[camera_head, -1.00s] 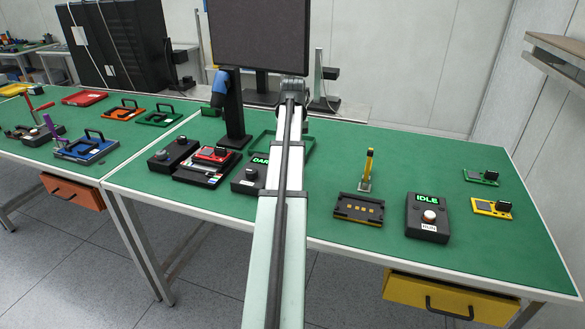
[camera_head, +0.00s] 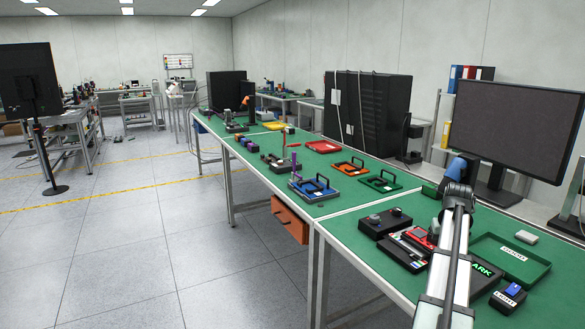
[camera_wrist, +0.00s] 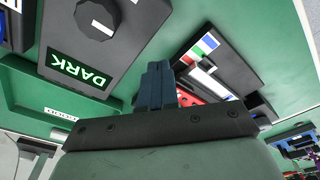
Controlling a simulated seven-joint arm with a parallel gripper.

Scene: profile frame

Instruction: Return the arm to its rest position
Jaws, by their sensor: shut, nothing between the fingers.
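My arm (camera_head: 452,262) rises from the lower right of the head view, with a blue part at its far end. In the wrist view my gripper (camera_wrist: 157,70) points over the green bench. Its two dark blue fingers are together with nothing between them. A black box with a lit DARK display (camera_wrist: 82,68) and a knob lies to the left of the fingers. A black device with a coloured strip (camera_wrist: 208,46) and a red device (camera_wrist: 208,82) lie to the right. The fingers partly cover that side. The height above the bench cannot be told.
The green bench (camera_head: 372,232) holds a black box with knobs (camera_head: 384,222), a green tray (camera_head: 532,268) and a small blue-topped box (camera_head: 508,297). A monitor (camera_head: 513,135) stands behind the arm. Coloured handled trays lie further left. The floor at left is open.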

